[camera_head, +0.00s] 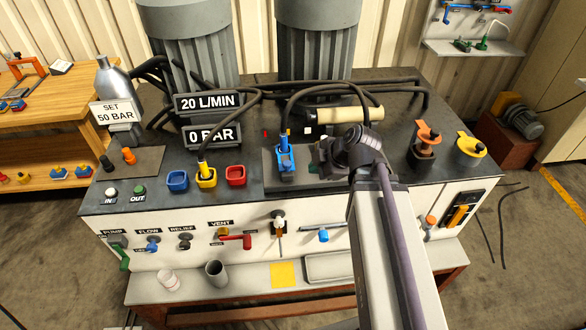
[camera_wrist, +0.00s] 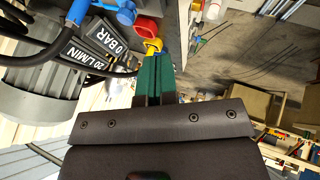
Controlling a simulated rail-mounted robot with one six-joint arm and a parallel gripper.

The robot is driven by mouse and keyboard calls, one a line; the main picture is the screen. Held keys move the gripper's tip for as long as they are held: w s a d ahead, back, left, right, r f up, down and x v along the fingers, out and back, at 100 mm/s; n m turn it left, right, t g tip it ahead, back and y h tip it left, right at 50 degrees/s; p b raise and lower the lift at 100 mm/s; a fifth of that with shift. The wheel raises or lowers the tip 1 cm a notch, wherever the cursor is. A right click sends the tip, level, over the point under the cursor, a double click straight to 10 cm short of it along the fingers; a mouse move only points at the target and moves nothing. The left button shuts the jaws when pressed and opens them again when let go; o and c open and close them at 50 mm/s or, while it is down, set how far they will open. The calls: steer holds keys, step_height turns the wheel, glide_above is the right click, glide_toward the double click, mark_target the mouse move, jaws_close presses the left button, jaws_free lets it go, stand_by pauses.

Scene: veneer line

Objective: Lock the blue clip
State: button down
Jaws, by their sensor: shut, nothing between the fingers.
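A blue clip-like part (camera_head: 285,147) stands upright on a blue coupling block on a dark plate on the bench top, with a black hose running up from it. A bright blue part also shows at the top left of the wrist view (camera_wrist: 115,10), beside a black hose. Whether it is locked is too small to tell. My gripper's green fingers (camera_wrist: 154,60) are together and empty in the wrist view. In the head view, the dark wrist is just right of the blue clip, and the fingertips cannot be made out.
Blue, yellow and red sockets (camera_head: 236,175) stand left of the clip; a yellow plug sits in the yellow one. Orange and yellow capped fittings (camera_head: 470,149) stand right. Levers and knobs line the front panel.

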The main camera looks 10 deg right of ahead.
mark_target(291, 156)
steer(key=w+a+f+b, duration=0.4)
steer(key=w+f+b, duration=0.4)
steer(key=shift+w+a, duration=0.2)
steer(key=shift+w, duration=0.05)
steer(key=w, duration=0.5)
steer(key=shift+w+d, duration=0.1)
steer(key=shift+d, duration=0.3)
